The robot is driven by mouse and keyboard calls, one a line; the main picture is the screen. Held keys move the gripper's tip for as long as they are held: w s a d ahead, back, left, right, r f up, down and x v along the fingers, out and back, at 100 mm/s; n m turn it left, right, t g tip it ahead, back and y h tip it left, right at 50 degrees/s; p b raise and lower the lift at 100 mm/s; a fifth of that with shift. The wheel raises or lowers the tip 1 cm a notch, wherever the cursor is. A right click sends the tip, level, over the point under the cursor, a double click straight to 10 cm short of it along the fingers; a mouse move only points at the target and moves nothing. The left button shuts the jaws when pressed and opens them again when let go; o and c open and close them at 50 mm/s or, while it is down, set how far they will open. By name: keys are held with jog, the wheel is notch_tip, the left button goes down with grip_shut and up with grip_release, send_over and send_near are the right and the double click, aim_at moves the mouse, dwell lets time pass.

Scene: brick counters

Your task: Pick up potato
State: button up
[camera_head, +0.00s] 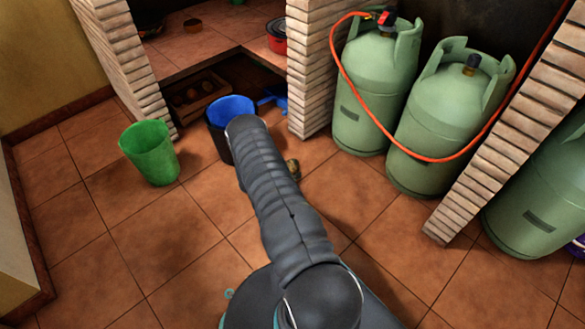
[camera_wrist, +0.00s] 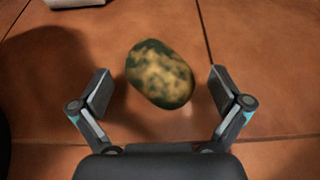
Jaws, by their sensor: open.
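A mottled brown and dark green potato (camera_wrist: 160,74) lies on the terracotta tile floor in the wrist view. My gripper (camera_wrist: 158,88) is open, with one finger to the left and one to the right of the potato. Neither finger visibly touches it. In the head view a small part of the potato (camera_head: 292,169) shows just right of my arm. My arm hides the gripper and most of the potato there.
A blue-lined dark bucket (camera_head: 231,107) stands just beyond my arm, and a green bin (camera_head: 150,152) is to its left. A brick pillar (camera_head: 310,70) and green gas cylinders (camera_head: 372,85) with an orange hose (camera_head: 345,73) are at the right. Floor at the left front is clear.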

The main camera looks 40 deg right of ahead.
jog(key=shift+d+f, duration=0.2)
jog(key=shift+d, duration=0.35)
jog(key=c, duration=1.2)
jog(key=shift+r, duration=0.15)
jog(key=shift+c, duration=0.2)
